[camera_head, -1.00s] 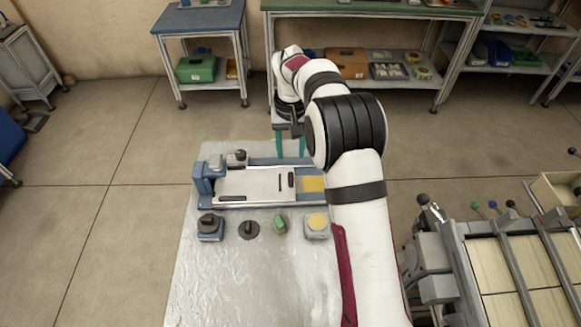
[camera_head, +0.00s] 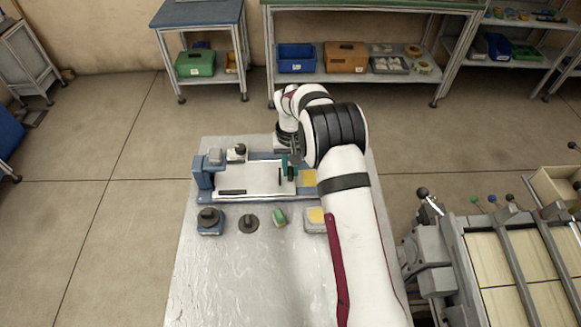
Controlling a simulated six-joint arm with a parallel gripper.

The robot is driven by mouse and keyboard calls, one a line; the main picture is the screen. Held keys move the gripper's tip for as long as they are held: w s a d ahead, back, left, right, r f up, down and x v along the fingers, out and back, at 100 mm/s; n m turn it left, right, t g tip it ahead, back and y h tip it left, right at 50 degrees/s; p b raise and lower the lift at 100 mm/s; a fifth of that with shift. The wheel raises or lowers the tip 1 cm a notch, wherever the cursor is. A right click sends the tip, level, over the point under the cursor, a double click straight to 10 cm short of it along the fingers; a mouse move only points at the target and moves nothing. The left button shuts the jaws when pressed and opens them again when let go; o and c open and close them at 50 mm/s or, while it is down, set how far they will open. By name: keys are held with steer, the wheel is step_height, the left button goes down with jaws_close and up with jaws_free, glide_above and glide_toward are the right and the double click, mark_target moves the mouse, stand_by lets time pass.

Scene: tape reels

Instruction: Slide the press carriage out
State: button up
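The press carriage is a pale flat plate (camera_head: 248,178) on a blue-framed press fixture (camera_head: 203,184) on the table. A dark upright handle stands near the plate's right end, mostly hidden now. My gripper (camera_head: 288,166), with teal fingers, is down at that right end, at the handle. The fingers look close together around or beside the handle. I cannot tell whether they are shut on it. A yellow pad (camera_head: 309,178) shows on the fixture just right of the plate, partly behind my arm.
In front of the fixture stand a blue block with a black knob (camera_head: 209,221), a dark round knob (camera_head: 248,223), a green piece (camera_head: 280,216) and a yellow-topped block (camera_head: 316,216). The table front (camera_head: 245,280) is clear. A slatted bench (camera_head: 510,265) stands right.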

jaws_close()
stand_by(0.9)
steer(key=d, duration=0.7)
steer(key=shift+d, duration=0.3)
steer(key=o, duration=0.6)
jaws_free()
steer(key=shift+o, duration=0.2)
